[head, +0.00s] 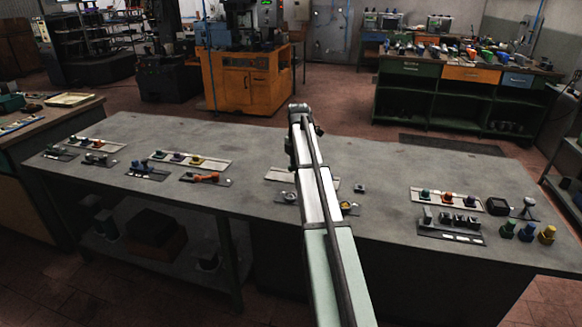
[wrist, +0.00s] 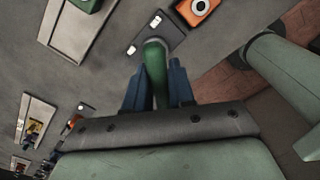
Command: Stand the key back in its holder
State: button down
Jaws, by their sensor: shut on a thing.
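My gripper (wrist: 158,84) shows in the wrist view with its two blue fingers closed on a green rod-like piece with a rounded, greyish end (wrist: 155,62). I take this piece to be the key; its lower part is hidden between the fingers. Its end overlaps a dark plate (wrist: 170,34) with two white labels, which may be the holder. I cannot tell whether the piece touches the plate or is above it. In the head view my arm covers the middle of the bench, and neither the gripper nor the held piece can be made out.
An orange part (wrist: 197,8) with a white ring lies right of the plate in the wrist view. A pale board (wrist: 72,40) lies left. In the head view the grey bench (head: 250,150) carries several boards and plates with small coloured parts, including a red-orange one (head: 206,177).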

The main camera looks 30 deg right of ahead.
jog(key=s+d+m, duration=0.4)
jog(key=d+m, duration=0.1)
jog(key=d, duration=0.7)
jog(key=s+d+m, duration=0.3)
jog(key=d+m, duration=0.2)
jog(key=d, duration=0.7)
jog(key=shift+s+d+r+m, duration=0.4)
jog(key=shift+f, duration=0.2)
jog(key=shift+f, duration=2.2)
jog(key=shift+f, duration=0.7)
jog(key=c, duration=0.9)
grip_release()
jog(key=shift+r, duration=0.1)
